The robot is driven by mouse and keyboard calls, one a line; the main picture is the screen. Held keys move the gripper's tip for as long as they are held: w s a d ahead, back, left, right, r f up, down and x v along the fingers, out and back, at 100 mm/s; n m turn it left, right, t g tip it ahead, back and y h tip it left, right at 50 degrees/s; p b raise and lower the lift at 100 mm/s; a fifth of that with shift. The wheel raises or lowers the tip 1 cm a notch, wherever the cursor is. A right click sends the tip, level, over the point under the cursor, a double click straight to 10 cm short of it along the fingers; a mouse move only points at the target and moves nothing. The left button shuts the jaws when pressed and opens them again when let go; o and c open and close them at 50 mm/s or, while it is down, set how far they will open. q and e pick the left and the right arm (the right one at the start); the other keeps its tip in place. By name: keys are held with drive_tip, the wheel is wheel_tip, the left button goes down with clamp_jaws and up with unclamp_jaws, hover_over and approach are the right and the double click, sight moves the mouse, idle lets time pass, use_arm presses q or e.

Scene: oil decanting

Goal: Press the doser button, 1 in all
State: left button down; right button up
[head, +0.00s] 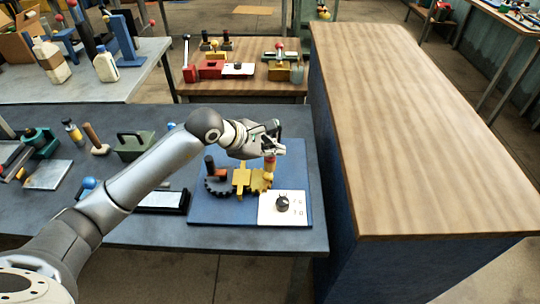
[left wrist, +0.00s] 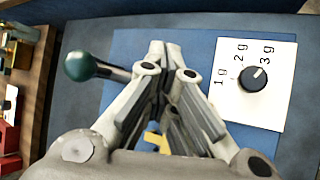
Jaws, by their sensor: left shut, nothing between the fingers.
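The doser stands on a blue base plate (head: 205,213) on the dark table. It has a dark gear, a yellow block (head: 241,179) and a yellow gear with a red-topped post (head: 269,166). A white dial plate (head: 297,215) with a black knob (head: 283,203) lies at its front right. In the left wrist view the knob (left wrist: 252,78) has marks 1 g, 2 g and 3 g beside it. My left gripper (head: 275,138) is shut and empty above the red-topped post; its fingertips also show in the left wrist view (left wrist: 168,62). I cannot tell which part is the button, or see contact.
A green ball lever (left wrist: 88,66) shows beside the fingers in the left wrist view. A green box (head: 133,147), a mallet (head: 95,140) and other tools lie left on the table. A bare wooden counter (head: 420,120) stands to the right.

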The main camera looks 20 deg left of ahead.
sight(273, 159)
idle(0.3)
use_arm(q)
drive_tip(key=shift+r+p, duration=0.35)
drive_tip(key=shift+r, duration=0.5)
wheel_tip(273, 159, up, 5)
drive_tip(key=shift+p, duration=1.1)
